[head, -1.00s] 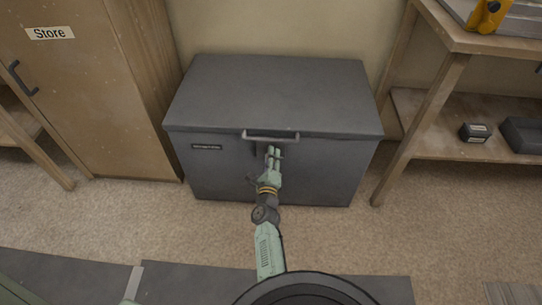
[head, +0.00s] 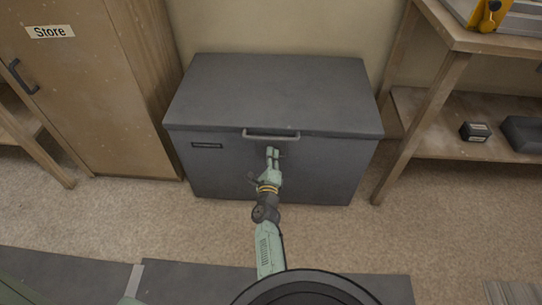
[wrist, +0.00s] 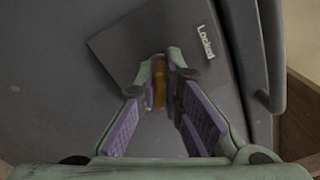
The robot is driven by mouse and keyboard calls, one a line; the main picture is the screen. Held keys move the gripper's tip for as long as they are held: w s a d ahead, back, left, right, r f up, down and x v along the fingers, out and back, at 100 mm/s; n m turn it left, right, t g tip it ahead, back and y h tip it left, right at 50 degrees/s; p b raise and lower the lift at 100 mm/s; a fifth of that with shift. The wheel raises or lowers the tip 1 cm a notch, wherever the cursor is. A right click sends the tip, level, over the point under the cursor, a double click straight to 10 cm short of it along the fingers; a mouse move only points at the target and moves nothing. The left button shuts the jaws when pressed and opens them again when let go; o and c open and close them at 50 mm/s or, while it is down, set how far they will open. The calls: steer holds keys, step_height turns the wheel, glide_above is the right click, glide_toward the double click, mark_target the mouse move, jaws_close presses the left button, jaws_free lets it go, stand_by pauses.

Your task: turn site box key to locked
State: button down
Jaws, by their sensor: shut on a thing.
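The grey site box (head: 262,95) stands against the wall with its lid down. In the wrist view a dark lock plate (wrist: 125,45) carries a "Locked" label (wrist: 206,42). My gripper (head: 272,152) is at the box front, just below the lid handle (head: 270,135). In the wrist view my gripper (wrist: 162,85) is shut on the key (wrist: 159,92), an orange-brown piece between the fingertips in front of the plate. Most of the key is hidden by the fingers, so I cannot tell which way it points.
A wooden cabinet marked "Store" (head: 90,90) stands left of the box. A wooden workbench (head: 440,95) stands on the right, with dark items on its lower shelf. The carpet (head: 150,220) before the box is clear.

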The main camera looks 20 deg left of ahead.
steer(key=n+p, duration=0.2)
steer(key=n, duration=0.4)
steer(key=shift+r, duration=0.2)
steer(key=n+p, duration=0.2)
steer(key=n, duration=0.3)
steer(key=shift+n, duration=0.3)
steer(key=n+p, duration=0.2)
steer(key=n, duration=0.4)
steer(key=shift+w+r, duration=0.1)
steer(key=n+p, duration=0.1)
steer(key=n, duration=0.4)
steer(key=shift+n+p, duration=0.4)
steer(key=c, duration=1.7)
jaws_free()
steer(key=shift+f, duration=0.2)
